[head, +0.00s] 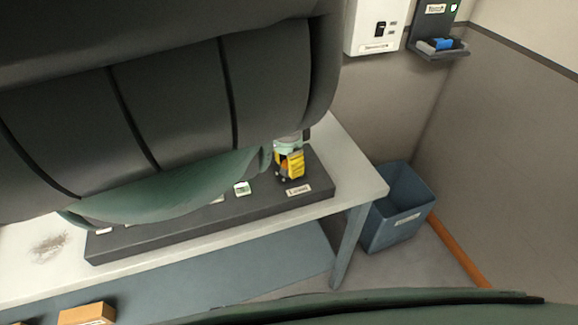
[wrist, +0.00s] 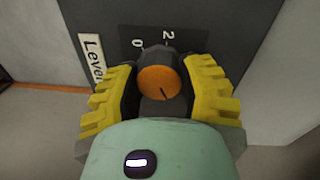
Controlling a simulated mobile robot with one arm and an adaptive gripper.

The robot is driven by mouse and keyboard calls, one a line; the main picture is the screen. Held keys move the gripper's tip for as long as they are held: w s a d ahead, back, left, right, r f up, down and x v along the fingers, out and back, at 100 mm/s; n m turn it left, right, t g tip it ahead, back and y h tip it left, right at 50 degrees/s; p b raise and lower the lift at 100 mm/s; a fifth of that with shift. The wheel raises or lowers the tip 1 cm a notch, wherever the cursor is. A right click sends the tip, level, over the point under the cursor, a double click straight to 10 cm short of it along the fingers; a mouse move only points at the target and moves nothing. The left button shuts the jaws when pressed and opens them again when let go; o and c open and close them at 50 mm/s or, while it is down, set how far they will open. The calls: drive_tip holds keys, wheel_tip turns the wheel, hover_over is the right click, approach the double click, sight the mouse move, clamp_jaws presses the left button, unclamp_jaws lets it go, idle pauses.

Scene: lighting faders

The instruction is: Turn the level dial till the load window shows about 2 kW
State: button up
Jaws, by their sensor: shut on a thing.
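The level dial (wrist: 160,82) is a round knob with an orange cap and a dark line on it. It sits beside the "Level" label (wrist: 93,60) and the marks "0" and "2" on the dark panel in the wrist view. My gripper (wrist: 158,92) has its yellow ribbed fingers on both sides of the dial, shut on it. In the head view my gripper (head: 291,164) is at the right end of the dark console (head: 215,215), above a white label. My arm hides much of the console. I cannot make out a load window reading.
The console rests on a pale table (head: 350,185). A blue bin (head: 398,205) stands on the floor right of it. A white wall box (head: 374,22) and a small shelf with a blue thing (head: 440,46) hang behind. A cardboard box (head: 86,314) is at the lower left.

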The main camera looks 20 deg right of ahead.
drive_tip(key=shift+w, duration=0.1)
idle(0.4)
drive_tip(key=o, duration=1.2)
drive_tip(key=shift+r, duration=0.1)
drive_tip(key=shift+w+a+r, duration=0.1)
drive_tip(key=shift+w+r, duration=0.1)
drive_tip(key=shift+r, duration=2.75)
drive_tip(key=shift+w+r, duration=0.15)
drive_tip(key=shift+r, duration=2.8)
